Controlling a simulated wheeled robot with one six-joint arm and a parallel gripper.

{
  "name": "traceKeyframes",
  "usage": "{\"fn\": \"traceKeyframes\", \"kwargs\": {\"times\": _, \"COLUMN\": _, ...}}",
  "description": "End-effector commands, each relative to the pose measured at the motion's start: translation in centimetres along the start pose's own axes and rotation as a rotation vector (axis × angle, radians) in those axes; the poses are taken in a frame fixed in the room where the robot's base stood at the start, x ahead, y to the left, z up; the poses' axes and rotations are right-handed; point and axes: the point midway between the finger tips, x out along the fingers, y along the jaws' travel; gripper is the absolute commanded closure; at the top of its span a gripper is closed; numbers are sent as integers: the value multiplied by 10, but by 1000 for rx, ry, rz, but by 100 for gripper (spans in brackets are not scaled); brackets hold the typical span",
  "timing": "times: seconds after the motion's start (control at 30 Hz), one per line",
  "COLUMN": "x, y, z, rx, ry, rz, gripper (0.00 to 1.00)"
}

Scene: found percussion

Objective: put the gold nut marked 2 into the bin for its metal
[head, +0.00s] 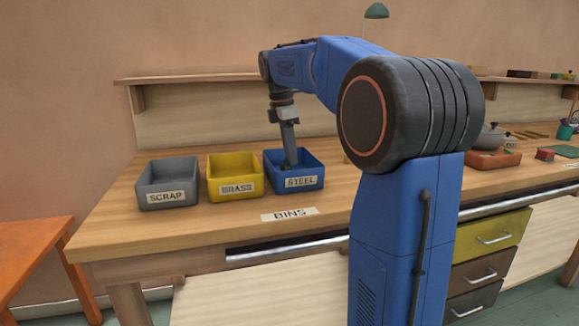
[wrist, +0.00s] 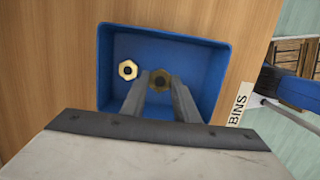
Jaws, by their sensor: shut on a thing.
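My gripper (head: 290,163) reaches down into the blue bin labelled STEEL (head: 316,171). The wrist view shows the same bin (wrist: 198,58) below my gripper (wrist: 160,80), which is shut on a dull gold nut (wrist: 159,78) between its fingertips. A second, brighter gold nut (wrist: 127,69) lies in the bin to the left of the fingers. No number can be read on either nut. The yellow bin labelled BRASS (head: 231,165) stands just left of the blue one. The nuts are hidden in the head view.
A grey bin labelled SCRAP (head: 166,170) stands left of the yellow bin. A BINS label (head: 289,214) lies on the wooden bench (head: 210,222) in front. A shelf (head: 190,78) runs along the wall behind. A red tray (head: 494,159) and other items stand farther right.

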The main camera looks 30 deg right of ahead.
Motion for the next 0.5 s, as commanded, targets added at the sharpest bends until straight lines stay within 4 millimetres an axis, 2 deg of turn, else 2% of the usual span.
{"fn": "traceKeyframes", "kwargs": {"times": 0.3, "x": 35, "y": 0, "z": -5, "rx": 0, "ry": 0, "rz": 0, "gripper": 98}}
{"fn": "traceKeyframes", "kwargs": {"times": 0.5, "x": 40, "y": 0, "z": -6, "rx": 1, "ry": 0, "rz": 1, "gripper": 98}}
